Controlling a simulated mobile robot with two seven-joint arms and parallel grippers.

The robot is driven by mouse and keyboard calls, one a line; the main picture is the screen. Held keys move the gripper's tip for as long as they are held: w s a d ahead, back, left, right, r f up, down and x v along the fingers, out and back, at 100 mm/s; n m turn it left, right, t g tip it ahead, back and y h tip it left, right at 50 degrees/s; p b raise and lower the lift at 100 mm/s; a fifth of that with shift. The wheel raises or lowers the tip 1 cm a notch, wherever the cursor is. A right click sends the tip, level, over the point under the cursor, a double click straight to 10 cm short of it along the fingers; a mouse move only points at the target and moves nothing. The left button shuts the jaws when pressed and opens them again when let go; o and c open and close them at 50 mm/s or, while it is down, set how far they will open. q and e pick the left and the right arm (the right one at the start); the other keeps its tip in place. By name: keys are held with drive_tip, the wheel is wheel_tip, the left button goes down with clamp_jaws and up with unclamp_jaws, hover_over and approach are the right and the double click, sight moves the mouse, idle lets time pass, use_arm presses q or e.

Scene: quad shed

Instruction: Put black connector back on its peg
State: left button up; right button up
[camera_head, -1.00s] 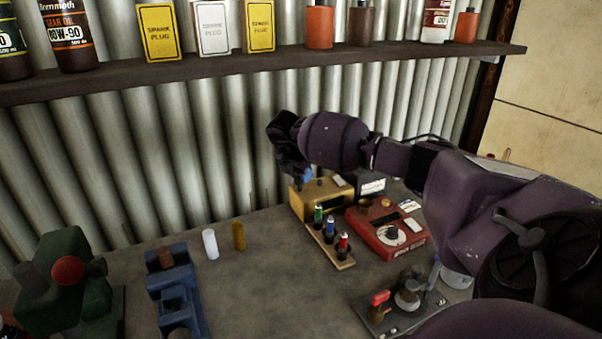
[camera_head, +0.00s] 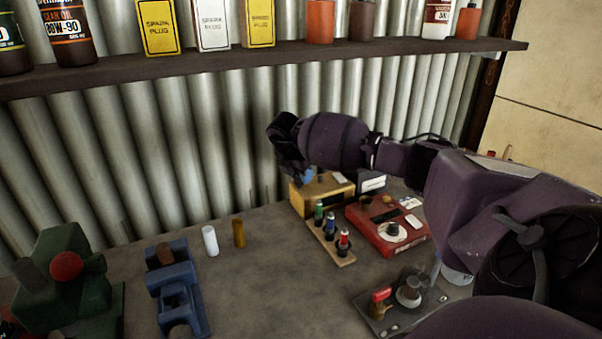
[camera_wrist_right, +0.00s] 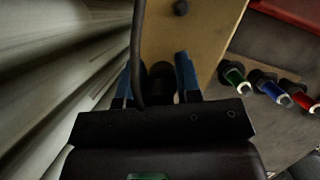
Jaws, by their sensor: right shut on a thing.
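My right gripper (camera_head: 303,178) reaches in from the right, with its blue fingertips pointing down at the left end of the yellow box (camera_head: 338,204). In the right wrist view the gripper (camera_wrist_right: 156,80) is shut on a dark piece between its blue fingers, which looks like the black connector (camera_wrist_right: 158,76). A black cable runs up beside it. The yellow box also shows in the wrist view (camera_wrist_right: 195,40), with a dark round knob or peg (camera_wrist_right: 180,8) on it. The connector's lower end is hidden, so I cannot tell whether it touches a peg. My left gripper is out of view.
A wooden strip (camera_head: 343,262) with green, blue and red connectors stands in front of the yellow box. A red box (camera_head: 408,238) is to its right. The corrugated wall is close behind the gripper, and a shelf (camera_head: 230,60) runs above. The bench's middle front is clear.

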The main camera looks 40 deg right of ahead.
drive_tip(key=shift+f, duration=0.5)
idle(0.7)
idle(0.3)
drive_tip(key=o, duration=1.5)
drive_tip(key=shift+c, duration=0.2)
drive_tip(key=shift+r, duration=0.1)
drive_tip(key=shift+r+p, duration=1.55)
drive_tip(key=shift+r, duration=1.9)
drive_tip(key=shift+f, duration=0.1)
